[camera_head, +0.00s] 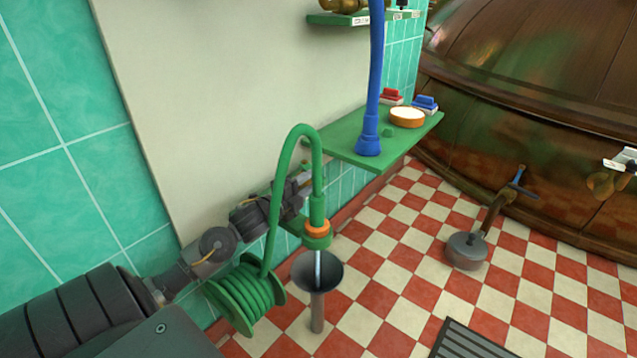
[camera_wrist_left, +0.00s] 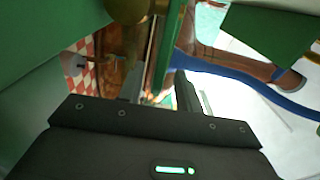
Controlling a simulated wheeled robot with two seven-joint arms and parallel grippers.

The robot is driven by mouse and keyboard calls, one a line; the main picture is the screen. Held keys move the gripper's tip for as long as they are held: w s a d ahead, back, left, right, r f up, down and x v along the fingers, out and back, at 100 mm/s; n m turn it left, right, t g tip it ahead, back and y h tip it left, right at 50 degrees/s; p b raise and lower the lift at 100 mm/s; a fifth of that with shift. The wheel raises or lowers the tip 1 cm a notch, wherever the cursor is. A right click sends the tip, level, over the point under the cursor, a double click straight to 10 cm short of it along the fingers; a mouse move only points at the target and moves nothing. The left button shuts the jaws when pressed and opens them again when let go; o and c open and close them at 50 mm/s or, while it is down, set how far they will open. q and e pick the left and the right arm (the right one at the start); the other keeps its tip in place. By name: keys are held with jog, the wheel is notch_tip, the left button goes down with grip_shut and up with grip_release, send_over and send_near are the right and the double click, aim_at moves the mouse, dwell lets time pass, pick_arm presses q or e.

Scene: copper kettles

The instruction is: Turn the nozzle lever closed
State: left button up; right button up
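The green hose (camera_head: 275,200) arches up and down to a nozzle with an orange collar (camera_head: 317,228) at its lower end. A thin pale stream (camera_head: 317,265) runs from the nozzle into the dark funnel (camera_head: 302,272) below. I cannot make out the nozzle lever in either view. My left gripper (camera_head: 305,183) is just behind the hose, partly hidden by it. In the left wrist view its two fingers (camera_wrist_left: 162,93) stand apart, with nothing clearly held between them. My right gripper is in neither view.
A green shelf (camera_head: 345,138) beyond carries a blue hose end (camera_head: 368,140), a round tub (camera_head: 407,117) and red and blue brushes. A green hose reel (camera_head: 245,295) sits beside my left arm. A copper kettle (camera_head: 540,150) stands at right. Checkered floor is mostly clear.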

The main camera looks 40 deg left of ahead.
aim_at(313, 180)
pick_arm(q)
jog(key=shift+w+b, duration=0.4)
jog(key=shift+w, duration=1.55)
jog(key=shift+c, duration=0.2)
grip_shut()
